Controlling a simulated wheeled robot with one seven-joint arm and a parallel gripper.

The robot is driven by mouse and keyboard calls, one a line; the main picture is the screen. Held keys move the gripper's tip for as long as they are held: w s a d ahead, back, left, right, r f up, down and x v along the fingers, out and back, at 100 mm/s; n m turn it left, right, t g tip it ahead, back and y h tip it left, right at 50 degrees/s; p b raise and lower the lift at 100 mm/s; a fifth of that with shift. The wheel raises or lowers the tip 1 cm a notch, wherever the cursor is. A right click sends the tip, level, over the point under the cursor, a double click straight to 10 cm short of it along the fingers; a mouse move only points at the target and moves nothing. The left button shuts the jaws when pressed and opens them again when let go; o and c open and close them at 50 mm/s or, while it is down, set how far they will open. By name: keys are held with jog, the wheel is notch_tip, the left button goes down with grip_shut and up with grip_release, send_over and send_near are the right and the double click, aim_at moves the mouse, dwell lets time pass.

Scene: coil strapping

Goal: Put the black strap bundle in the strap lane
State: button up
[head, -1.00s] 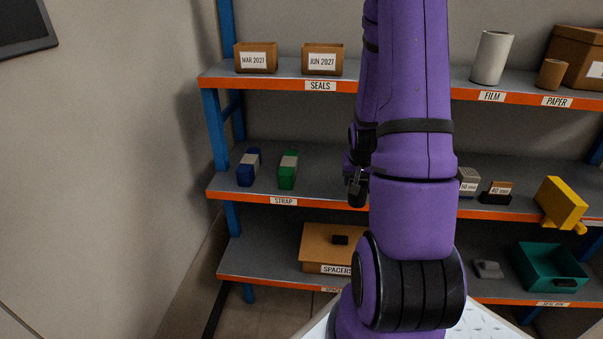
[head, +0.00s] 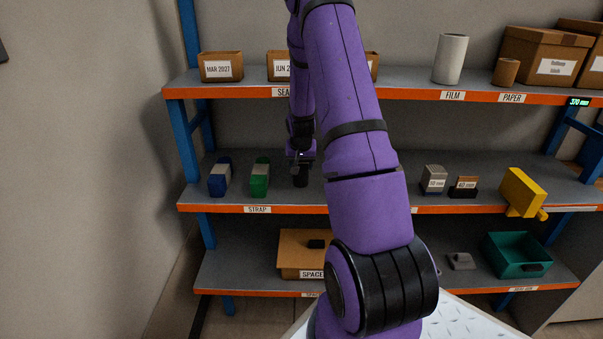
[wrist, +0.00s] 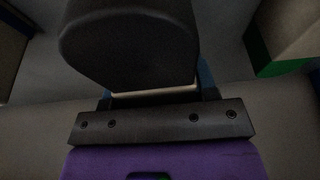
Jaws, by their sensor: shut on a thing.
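My gripper (head: 301,162) points down over the middle shelf, just right of the green strap bundle (head: 260,177). It is shut on the black strap bundle (head: 300,180), which hangs upright below the fingers. In the wrist view the black bundle (wrist: 130,45) fills the top middle and hides much of the fingers. The green bundle (wrist: 285,35) shows at the upper right there. The strap lane is marked by the STRAP label (head: 257,209) on the shelf's front edge. I cannot tell whether the black bundle touches the shelf.
A blue strap bundle (head: 220,177) stands left of the green one. Small size-labelled boxes (head: 434,179) and a yellow tool (head: 523,192) stand farther right. The upper shelf (head: 400,86) lies above the gripper. A spacers box (head: 291,252) is below.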

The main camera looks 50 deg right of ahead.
jog(key=shift+f, duration=1.7)
jog(key=shift+s+f, duration=0.1)
jog(key=o, duration=1.2)
